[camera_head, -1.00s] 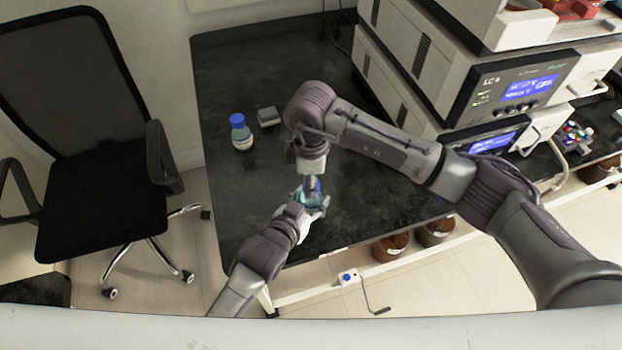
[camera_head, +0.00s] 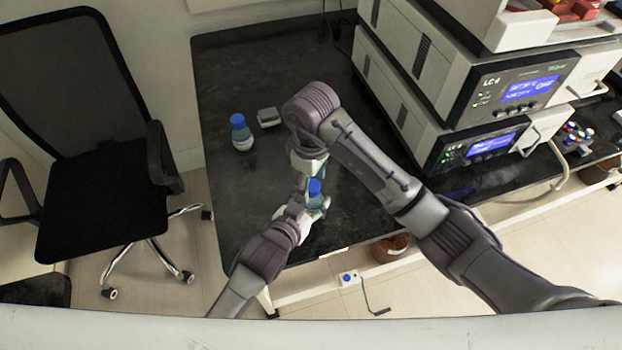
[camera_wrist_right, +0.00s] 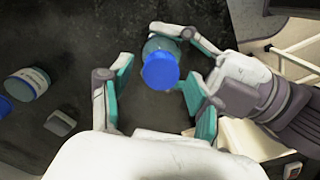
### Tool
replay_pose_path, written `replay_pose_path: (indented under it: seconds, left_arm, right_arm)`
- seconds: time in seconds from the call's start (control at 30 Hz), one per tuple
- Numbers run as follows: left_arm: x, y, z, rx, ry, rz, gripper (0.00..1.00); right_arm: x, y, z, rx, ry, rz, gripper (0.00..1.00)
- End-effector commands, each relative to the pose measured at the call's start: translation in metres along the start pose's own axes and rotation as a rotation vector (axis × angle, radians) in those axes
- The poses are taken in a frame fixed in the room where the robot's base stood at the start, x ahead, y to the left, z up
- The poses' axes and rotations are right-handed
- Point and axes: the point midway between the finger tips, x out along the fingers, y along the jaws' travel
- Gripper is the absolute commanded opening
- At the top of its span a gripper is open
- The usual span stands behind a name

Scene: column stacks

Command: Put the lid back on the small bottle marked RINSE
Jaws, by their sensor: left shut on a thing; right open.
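The small bottle (camera_wrist_right: 160,48) is a clear, teal-tinted bottle held upright by my left gripper (camera_head: 314,206) above the near part of the dark bench. A blue lid (camera_head: 314,187) sits at its top; in the right wrist view the lid (camera_wrist_right: 160,71) covers the mouth, but I cannot tell whether it is fully seated. No marking on this bottle is readable. My right gripper (camera_wrist_right: 158,95) is open and empty, its fingers apart on either side of the lid without touching it. In the head view its fingers are partly hidden by its own wrist.
Another blue-capped bottle (camera_head: 242,137) with a white label stands farther left on the bench, beside a small grey block (camera_head: 269,117). Stacked instruments (camera_head: 480,130) fill the right side. A black chair (camera_head: 95,150) stands left.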

Motion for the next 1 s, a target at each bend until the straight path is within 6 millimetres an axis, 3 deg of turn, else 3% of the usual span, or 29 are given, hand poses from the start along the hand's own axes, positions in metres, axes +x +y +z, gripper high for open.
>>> replay_pose_path:
  seconds: [0.17,0.37,0.43,1.0]
  left_arm:
    - [0.0,-0.001,0.001,0.001,-0.002,-0.002,0.0]
    - [0.0,-0.001,0.001,0.001,-0.001,-0.002,0.0]
    - [0.0,-0.001,0.001,0.001,-0.001,-0.002,0.0]
    - [0.0,-0.001,0.0,0.0,-0.001,-0.001,0.0]
  right_arm:
    - [-0.001,0.0,-0.003,-0.014,0.009,0.002,0.58]
    - [-0.015,0.002,-0.04,-0.249,0.12,0.046,0.58]
    - [-0.02,0.003,-0.045,-0.413,0.134,0.066,0.58]
    - [-0.049,0.001,-0.033,-1.953,0.045,0.12,0.58]
